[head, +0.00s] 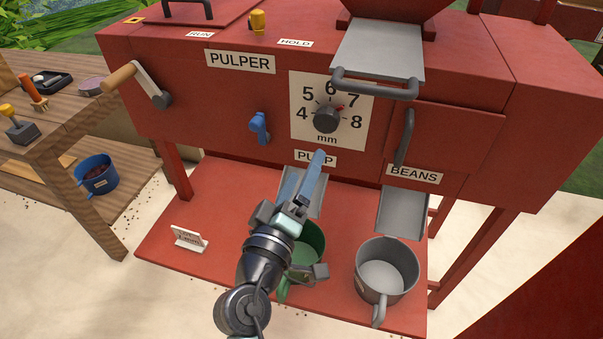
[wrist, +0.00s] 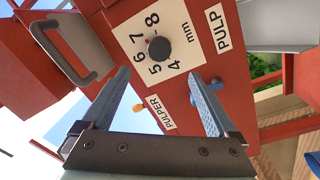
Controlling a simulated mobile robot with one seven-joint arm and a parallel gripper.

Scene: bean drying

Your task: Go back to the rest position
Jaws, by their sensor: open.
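My gripper (head: 301,180) is in front of the red pulper (head: 215,95), near the PULP label (head: 317,158). In the wrist view my gripper (wrist: 160,88) has its two fingers spread wide apart with nothing between them. The dark dial knob (head: 327,118) on its white plate shows beyond the fingers in the wrist view (wrist: 159,49), apart from them. My arm partly hides the green mug (head: 308,243) and the pulp chute (head: 318,194).
A grey mug (head: 385,272) stands under the beans chute (head: 402,212). A small sign (head: 188,239) stands on the red base shelf (head: 225,187). A wooden bench (head: 75,122) with tools is at left, a blue pot (head: 97,174) on its lower shelf. A crank (head: 140,83) and blue lever (head: 260,127) stick out.

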